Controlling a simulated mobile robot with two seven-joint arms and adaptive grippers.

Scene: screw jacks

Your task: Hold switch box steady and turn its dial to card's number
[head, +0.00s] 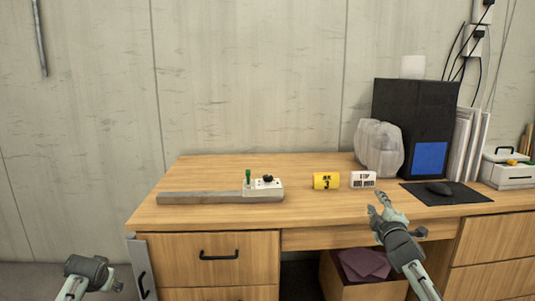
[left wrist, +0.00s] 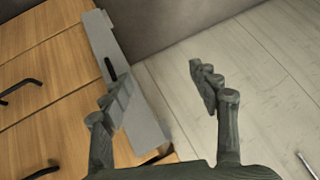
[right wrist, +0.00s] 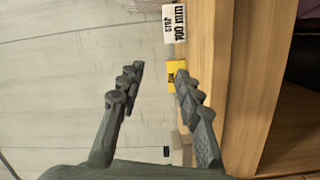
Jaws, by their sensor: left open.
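The switch box (head: 264,188) is a small pale box on the desk, left of centre in the head view. It has a black dial (head: 268,178) and a green upright piece (head: 248,175) on top. A yellow card (head: 326,181) with what looks like a 3 stands to its right; it also shows in the right wrist view (right wrist: 173,66). My right gripper (head: 377,203) is open and empty in front of the desk, right of the card. My left gripper (head: 114,276) is open and empty, low and left of the desk, far from the box.
A long grey bar (head: 200,198) lies left of the box along the desk's front. A black mat (head: 445,195) with a mouse and a dark panel (head: 410,110) are farther right. The desk's back left is clear.

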